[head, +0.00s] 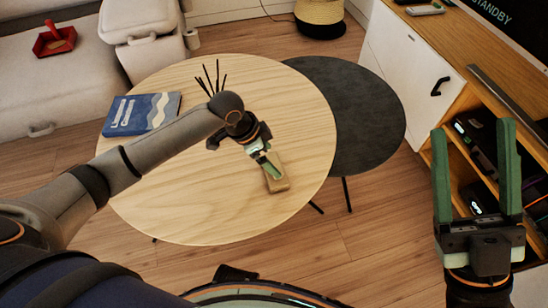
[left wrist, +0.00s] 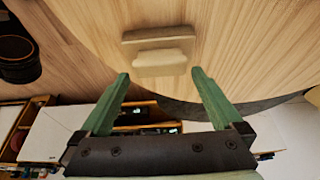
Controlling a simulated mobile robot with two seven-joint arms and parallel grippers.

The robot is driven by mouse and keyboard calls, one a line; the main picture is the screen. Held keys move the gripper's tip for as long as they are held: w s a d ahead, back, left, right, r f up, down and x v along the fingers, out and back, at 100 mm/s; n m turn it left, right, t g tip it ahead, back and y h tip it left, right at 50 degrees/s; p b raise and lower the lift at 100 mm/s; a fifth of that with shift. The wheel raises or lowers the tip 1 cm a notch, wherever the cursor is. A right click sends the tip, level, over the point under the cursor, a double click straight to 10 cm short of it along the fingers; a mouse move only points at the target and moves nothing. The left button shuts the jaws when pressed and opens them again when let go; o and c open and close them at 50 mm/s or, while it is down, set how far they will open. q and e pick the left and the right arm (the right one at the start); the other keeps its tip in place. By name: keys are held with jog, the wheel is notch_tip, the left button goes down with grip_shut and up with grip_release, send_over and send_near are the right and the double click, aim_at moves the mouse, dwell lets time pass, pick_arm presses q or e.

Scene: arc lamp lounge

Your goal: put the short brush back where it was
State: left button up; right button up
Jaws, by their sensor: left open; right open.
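A small tan block-like thing, which looks like the short brush (head: 279,184), lies on the round wooden table (head: 215,225) near its right front. In the left wrist view the brush (left wrist: 158,62) shows a darker tan slab with a paler block against it. My left gripper (head: 268,163) is over the table at the brush, partly covering it from the head. In the left wrist view my left gripper (left wrist: 160,76) is open, its green fingers apart and nothing held between them. My right gripper (head: 477,165) is open and empty, out to the right beside the cabinet.
A blue book (head: 141,114) lies at the table's left edge. Dark thin sticks (head: 211,78) stand behind my left arm. A lower black round table (head: 365,110) adjoins on the right. A red dustpan (head: 54,41) with something tan on it sits on the sofa (head: 85,65).

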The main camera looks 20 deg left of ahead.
pick_arm(q)
jog(key=p+v, duration=0.2)
jog(key=v, duration=0.5)
jog(key=d+r+n+t+h, duration=0.1)
jog(key=d+r+t+h, duration=0.2)
jog(key=d+r+t, duration=0.3)
jog(key=d+r+t+h, duration=0.3)
jog(key=r+t, duration=0.2)
jog(key=r, duration=0.3)
jog(key=s+a+r+m+t+h, duration=0.1)
jog(key=s+a+r+t+h, duration=0.1)
jog(key=s+r+t, duration=0.2)
jog(key=s+a+r+m+t+h, duration=0.1)
jog(key=s+a+r+t+h, duration=0.1)
jog(key=s+r, duration=0.8)
notch_tip(320, 180, up, 4)
jog(key=t+h, duration=0.1)
jog(key=t, duration=0.1)
jog(key=shift+s+a+m+t+h+p, duration=0.25)
jog(key=shift+m+t+h+p, duration=0.05)
jog(key=shift+m, duration=0.1)
pick_arm(e)
notch_tip(320, 180, up, 4)
jog(key=shift+d+f+n, duration=0.15)
jog(key=shift+f+n, duration=0.05)
jog(key=shift+n, duration=0.1)
